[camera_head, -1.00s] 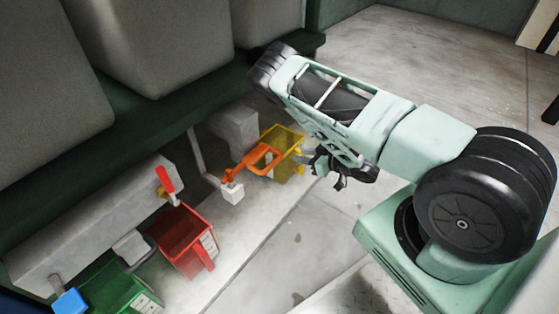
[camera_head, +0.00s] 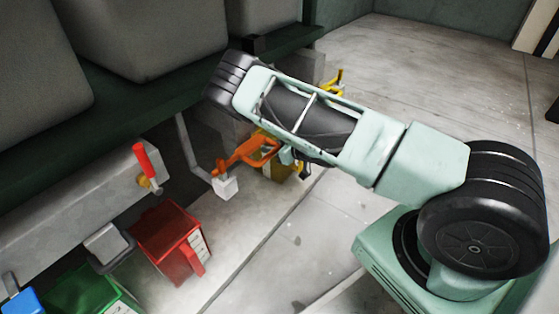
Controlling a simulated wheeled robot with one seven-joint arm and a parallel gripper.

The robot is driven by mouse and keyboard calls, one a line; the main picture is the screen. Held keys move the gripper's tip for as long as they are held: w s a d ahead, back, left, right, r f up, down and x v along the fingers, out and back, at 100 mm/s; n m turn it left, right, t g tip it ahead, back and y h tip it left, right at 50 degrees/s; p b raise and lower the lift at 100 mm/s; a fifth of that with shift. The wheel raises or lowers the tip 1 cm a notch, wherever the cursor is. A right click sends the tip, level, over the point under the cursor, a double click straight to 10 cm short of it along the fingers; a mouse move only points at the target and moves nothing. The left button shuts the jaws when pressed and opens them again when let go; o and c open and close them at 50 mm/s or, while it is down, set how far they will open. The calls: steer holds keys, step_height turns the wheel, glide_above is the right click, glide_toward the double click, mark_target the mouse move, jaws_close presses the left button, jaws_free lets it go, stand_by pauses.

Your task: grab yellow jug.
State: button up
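The yellow jug (camera_head: 274,172) stands on the floor beneath the orange handle (camera_head: 248,152) of a press outlet. Only its lower part shows, dark and shaded; my arm hides the rest. My gripper (camera_head: 294,160) is low beside the jug, at its right and upper side. Only small bits of it show below my forearm. I cannot see its fingertips clearly, nor whether they touch the jug or are open or shut.
A red jug (camera_head: 172,243) and a green jug (camera_head: 92,295) stand at the lower left under a grey machine ledge (camera_head: 85,215). A pale outlet block (camera_head: 225,187) sits left of the yellow jug. Another yellow handle (camera_head: 335,85) is behind my arm.

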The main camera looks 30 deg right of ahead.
steer(key=shift+b+x, duration=0.3)
steer(key=shift+x, duration=0.6)
jaws_close()
stand_by(0.8)
